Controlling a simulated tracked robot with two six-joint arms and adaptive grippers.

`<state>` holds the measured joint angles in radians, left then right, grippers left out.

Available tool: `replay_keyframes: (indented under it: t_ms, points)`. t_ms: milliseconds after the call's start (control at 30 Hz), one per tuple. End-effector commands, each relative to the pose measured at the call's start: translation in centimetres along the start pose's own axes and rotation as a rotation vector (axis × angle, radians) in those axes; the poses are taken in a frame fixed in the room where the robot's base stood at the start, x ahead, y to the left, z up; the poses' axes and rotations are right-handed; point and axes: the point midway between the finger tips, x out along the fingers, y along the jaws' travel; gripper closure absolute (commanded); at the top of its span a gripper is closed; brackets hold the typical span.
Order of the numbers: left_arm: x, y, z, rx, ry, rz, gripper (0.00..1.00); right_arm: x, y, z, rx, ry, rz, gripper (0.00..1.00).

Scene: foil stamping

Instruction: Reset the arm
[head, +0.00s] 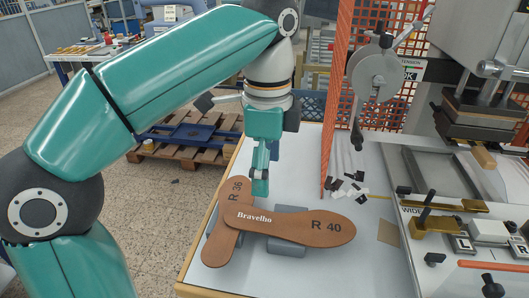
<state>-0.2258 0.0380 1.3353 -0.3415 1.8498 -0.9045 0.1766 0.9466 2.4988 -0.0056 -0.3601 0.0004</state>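My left arm comes in from the left and bends down over the table (375,270). My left gripper (260,188) points straight down, with its fingertips just behind or above two brown insoles. I cannot tell whether it touches them, and its fingers overlap from this side, so their opening is unclear. My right gripper is not in view.
A stamping machine (485,110) with levers stands on the right. An orange mesh guard (340,85) rises behind the table. Small black and white pieces (350,188) lie near its foot. A wooden pallet (190,152) is on the floor behind. The table's front middle is clear.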

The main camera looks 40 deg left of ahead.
Motion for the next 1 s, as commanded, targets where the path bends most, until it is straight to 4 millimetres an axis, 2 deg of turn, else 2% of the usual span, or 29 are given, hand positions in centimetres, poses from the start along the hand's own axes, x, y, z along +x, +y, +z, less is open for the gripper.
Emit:
replay_keyframes:
  t_ms: [33,167,700,767,1000]
  points:
    - [-0.6,0.0,0.0,0.001,0.001,-0.001,0.17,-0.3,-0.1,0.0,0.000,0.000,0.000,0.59]
    - [-1.2,0.0,0.0,0.000,0.001,-0.001,0.17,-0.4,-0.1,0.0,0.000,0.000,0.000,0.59]
    - [-1.4,0.0,0.0,0.000,0.000,0.000,0.17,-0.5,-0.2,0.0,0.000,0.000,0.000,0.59]
    - [-1.8,0.0,0.0,0.000,0.000,0.000,0.17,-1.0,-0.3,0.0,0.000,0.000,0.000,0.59]
    - [-5.5,0.1,0.0,0.000,0.000,0.000,0.17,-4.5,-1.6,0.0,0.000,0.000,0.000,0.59]
